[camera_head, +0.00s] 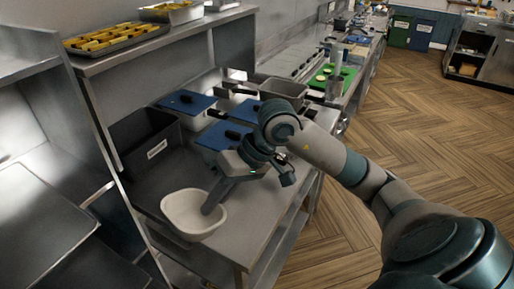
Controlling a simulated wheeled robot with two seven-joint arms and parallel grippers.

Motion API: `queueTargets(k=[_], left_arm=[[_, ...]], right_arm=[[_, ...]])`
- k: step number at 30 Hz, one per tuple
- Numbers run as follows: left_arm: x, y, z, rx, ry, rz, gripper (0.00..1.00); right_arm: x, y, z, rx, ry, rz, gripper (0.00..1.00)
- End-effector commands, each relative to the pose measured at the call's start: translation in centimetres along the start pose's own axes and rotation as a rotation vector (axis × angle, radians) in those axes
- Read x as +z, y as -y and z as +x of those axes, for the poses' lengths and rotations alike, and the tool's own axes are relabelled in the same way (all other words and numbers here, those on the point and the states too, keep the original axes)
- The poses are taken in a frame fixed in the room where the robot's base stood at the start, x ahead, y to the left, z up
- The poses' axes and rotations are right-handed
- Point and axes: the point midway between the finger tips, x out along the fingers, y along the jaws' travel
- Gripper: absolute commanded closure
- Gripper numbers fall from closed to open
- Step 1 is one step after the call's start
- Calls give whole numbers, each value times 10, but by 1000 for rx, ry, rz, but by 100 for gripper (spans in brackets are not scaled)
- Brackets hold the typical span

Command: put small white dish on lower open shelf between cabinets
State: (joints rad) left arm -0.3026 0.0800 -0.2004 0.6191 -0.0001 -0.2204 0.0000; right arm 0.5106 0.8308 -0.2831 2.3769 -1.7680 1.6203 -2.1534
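The small white dish (181,231) sits at the near left end of the steel counter (240,240), upright and empty-looking. My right arm reaches in from the right, and its gripper (213,196) points down at the dish's right side. A grey finger reaches inside the rim. The other finger is not clear, so I cannot tell whether the rim is pinched. At the far right, an open-fronted cabinet unit (480,52) has shelves with items; a pale item is on its lower shelf (458,71). My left gripper is not in view.
A dark labelled bin (140,143), blue-lidded containers (187,102) and a grey pan (283,89) crowd the counter behind the dish. A food tray (118,38) is on the shelf above. Steel shelving is at left. The wooden floor (420,120) is clear.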

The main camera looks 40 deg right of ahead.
Motion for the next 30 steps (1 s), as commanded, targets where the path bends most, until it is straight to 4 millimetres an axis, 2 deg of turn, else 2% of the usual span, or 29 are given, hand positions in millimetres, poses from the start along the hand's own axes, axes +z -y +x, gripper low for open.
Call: queueTargets(k=[5, 14, 21, 30], left_arm=[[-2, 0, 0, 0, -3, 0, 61], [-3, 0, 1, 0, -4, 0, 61], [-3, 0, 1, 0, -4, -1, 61], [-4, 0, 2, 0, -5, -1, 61]], right_arm=[[13, -30, 1, 58, -36, 61, 100], [43, -99, -5, 194, -114, 195, 100], [69, -147, -20, 296, -158, 285, 100], [95, -191, -42, 395, -184, 357, 100]])
